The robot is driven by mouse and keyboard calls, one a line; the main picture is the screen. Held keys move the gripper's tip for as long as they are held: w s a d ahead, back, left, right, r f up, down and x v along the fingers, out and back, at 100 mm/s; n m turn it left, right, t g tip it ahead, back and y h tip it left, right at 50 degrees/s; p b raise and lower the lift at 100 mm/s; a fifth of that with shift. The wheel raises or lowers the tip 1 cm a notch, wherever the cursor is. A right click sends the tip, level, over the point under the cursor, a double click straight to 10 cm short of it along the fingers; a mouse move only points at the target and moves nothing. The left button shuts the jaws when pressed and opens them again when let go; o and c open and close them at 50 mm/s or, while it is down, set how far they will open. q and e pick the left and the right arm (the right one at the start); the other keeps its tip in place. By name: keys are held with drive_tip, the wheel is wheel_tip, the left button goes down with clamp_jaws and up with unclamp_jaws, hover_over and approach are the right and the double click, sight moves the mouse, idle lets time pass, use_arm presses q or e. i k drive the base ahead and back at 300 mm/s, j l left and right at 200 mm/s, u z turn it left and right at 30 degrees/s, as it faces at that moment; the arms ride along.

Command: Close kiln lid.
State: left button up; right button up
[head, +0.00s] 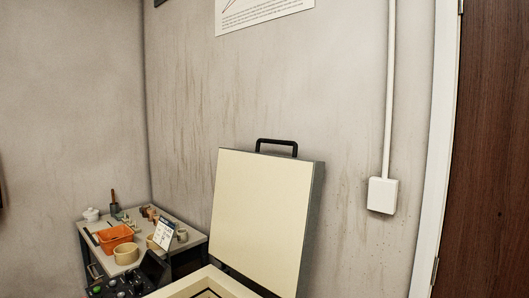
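The kiln lid (262,213) stands raised and open, tilted back a little, its cream inner face toward me. A black handle (277,147) sits on its top edge. The kiln body (198,284) shows only in part at the bottom of the head view; its pale rim surrounds a dark-edged opening, and most of it is cut off by the frame. Neither of my grippers shows in the head view.
A small table (194,238) stands left of the lid, with an orange basket (116,238), pots, tools and a card (164,233). A dark control panel (122,285) is beside the kiln. A wall box (382,195) and brown door (487,150) are at right.

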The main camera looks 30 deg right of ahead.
sight(266, 207)
drive_tip(key=l+u, duration=0.4)
drive_tip(key=l, duration=0.5)
drive_tip(key=l+z, duration=0.25)
drive_tip(key=i+l+z, duration=0.25)
drive_tip(key=l, duration=0.15)
drive_tip(key=l+z, duration=0.2)
drive_tip(key=l, duration=0.15)
drive_tip(key=i, duration=0.05)
